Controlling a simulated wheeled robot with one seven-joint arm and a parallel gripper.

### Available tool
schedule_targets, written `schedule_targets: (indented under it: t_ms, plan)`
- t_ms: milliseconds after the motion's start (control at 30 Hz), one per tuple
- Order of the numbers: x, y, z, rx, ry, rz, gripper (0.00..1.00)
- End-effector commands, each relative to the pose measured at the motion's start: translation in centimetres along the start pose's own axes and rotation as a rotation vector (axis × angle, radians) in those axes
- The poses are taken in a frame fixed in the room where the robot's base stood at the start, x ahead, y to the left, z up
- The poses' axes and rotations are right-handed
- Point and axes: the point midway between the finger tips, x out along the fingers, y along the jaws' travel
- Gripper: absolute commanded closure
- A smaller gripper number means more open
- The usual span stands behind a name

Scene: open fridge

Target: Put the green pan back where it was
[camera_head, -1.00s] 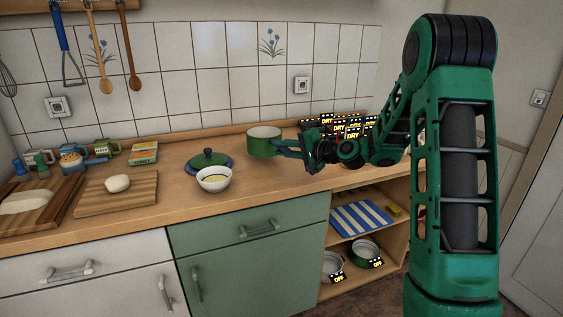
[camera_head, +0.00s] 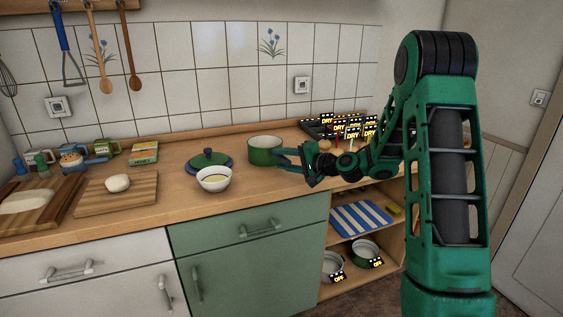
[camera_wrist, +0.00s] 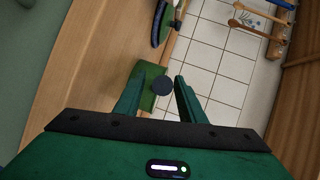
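My gripper (camera_head: 284,157) is at the pan's right side, low over the counter. In the wrist view, the two fingers (camera_wrist: 160,86) are apart, with gaps beside a dark round end, probably the pan's handle. Part of the green pan (camera_wrist: 151,72) shows beyond the fingers. The handle is mostly hidden in the head view.
Dark racks marked DRY (camera_head: 322,130) are behind my arm.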

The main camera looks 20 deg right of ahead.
Motion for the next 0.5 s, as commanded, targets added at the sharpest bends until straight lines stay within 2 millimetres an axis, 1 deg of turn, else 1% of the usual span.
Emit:
schedule_targets:
  t_ms: [267, 367, 500]
  plan:
    - [-0.1, -0.1, -0.1, 0.000, 0.001, 0.000, 0.64]
    - [-1.0, -0.1, -0.2, 0.001, 0.003, 0.001, 0.64]
    - [-3.3, -0.1, -0.2, 0.001, 0.005, 0.000, 0.64]
